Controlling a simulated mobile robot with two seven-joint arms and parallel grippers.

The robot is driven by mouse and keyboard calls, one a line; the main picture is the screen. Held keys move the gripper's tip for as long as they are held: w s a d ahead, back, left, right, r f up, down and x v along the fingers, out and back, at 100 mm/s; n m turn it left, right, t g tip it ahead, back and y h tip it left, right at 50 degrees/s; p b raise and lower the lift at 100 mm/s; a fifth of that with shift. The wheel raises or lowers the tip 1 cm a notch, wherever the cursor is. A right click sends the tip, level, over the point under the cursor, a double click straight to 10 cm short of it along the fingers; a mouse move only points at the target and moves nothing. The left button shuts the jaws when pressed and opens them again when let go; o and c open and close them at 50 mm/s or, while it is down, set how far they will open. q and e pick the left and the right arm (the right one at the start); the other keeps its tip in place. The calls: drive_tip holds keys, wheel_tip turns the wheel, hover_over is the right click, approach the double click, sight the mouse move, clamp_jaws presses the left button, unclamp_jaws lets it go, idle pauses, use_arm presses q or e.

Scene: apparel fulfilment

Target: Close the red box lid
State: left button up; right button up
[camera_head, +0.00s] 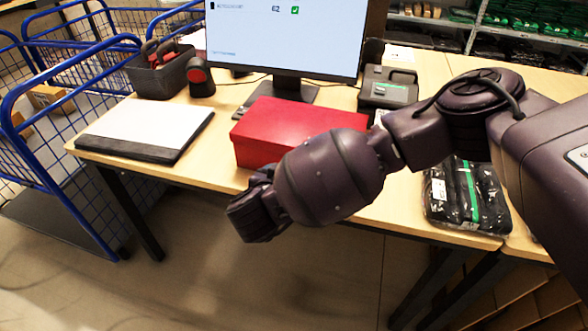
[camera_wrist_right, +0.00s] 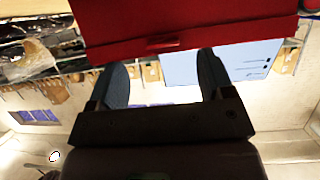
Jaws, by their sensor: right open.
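The red box (camera_head: 295,118) stands on the table in front of the monitor. In the head view its red top lies flat over the box and looks closed; my right arm hides part of its front and right side. My right gripper (camera_head: 252,212) is in front of the box, beyond the table's front edge. In the wrist view the right gripper (camera_wrist_right: 162,66) is open and empty, its two fingers spread below the red box (camera_wrist_right: 190,20). A small tab on the box's lower edge shows above the gap between the fingers. My left gripper is not in view.
A monitor (camera_head: 285,35) stands behind the box. A white pad on a dark board (camera_head: 145,125) lies to the left, near a grey bin (camera_head: 160,78). A black device (camera_head: 388,92) and packaged dark garments (camera_head: 465,195) are to the right. Blue wire carts stand at far left.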

drive_tip(key=v, duration=0.4)
drive_tip(key=shift+s+p, duration=0.1)
drive_tip(key=shift+p, duration=0.25)
